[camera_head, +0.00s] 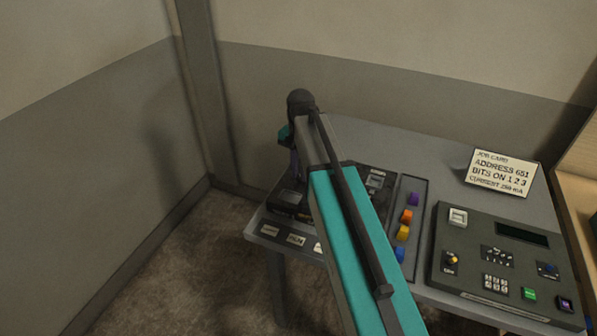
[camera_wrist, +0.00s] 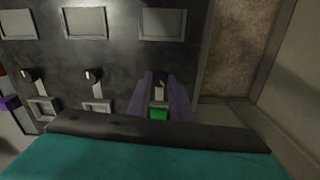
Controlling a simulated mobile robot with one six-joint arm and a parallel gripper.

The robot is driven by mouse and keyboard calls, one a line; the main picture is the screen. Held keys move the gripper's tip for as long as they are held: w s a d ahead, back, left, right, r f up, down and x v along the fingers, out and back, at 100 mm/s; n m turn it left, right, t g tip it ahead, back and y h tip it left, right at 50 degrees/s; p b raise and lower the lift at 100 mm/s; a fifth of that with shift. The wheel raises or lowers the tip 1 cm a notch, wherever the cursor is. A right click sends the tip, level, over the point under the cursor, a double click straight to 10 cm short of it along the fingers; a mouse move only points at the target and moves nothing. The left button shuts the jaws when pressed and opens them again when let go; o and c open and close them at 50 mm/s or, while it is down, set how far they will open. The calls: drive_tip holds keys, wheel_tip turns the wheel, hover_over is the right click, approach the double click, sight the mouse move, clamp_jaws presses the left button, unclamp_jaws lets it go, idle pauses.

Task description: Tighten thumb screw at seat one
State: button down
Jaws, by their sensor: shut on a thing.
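In the wrist view a dark panel (camera_wrist: 110,50) carries a row of three thumb screws, each with a square seat beside it. My gripper (camera_wrist: 161,76) is over the rightmost one in that view, its two purple-grey fingers on either side of the thumb screw (camera_wrist: 159,80) and shut on it. A green block (camera_wrist: 158,115) sits in the seat beside this screw. The middle screw (camera_wrist: 92,75) and the left screw (camera_wrist: 28,75) stand free, and their seats look empty. In the head view my arm covers much of the panel, and the fingertips cannot be made out.
A tray (camera_head: 411,185) right of the panel holds purple, orange, yellow and blue blocks. A grey control console (camera_head: 480,240) with keypad and display stands further right. A job card (camera_head: 500,174) stands at the back of the table (camera_head: 375,135). Walls close in behind and left.

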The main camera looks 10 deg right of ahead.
sight(299, 176)
drive_tip(key=m, duration=0.3)
drive_tip(key=shift+w+a+r+m, duration=0.15)
drive_tip(key=shift+w+r+m, duration=0.05)
drive_tip(key=shift+m, duration=2.2)
drive_tip(key=c, duration=1.7)
unclamp_jaws()
drive_tip(key=shift+a, duration=0.1)
drive_tip(key=shift+o, duration=0.7)
drive_tip(key=shift+s+f, duration=0.1)
wheel_tip(299, 176, up, 14)
drive_tip(key=b, duration=0.4)
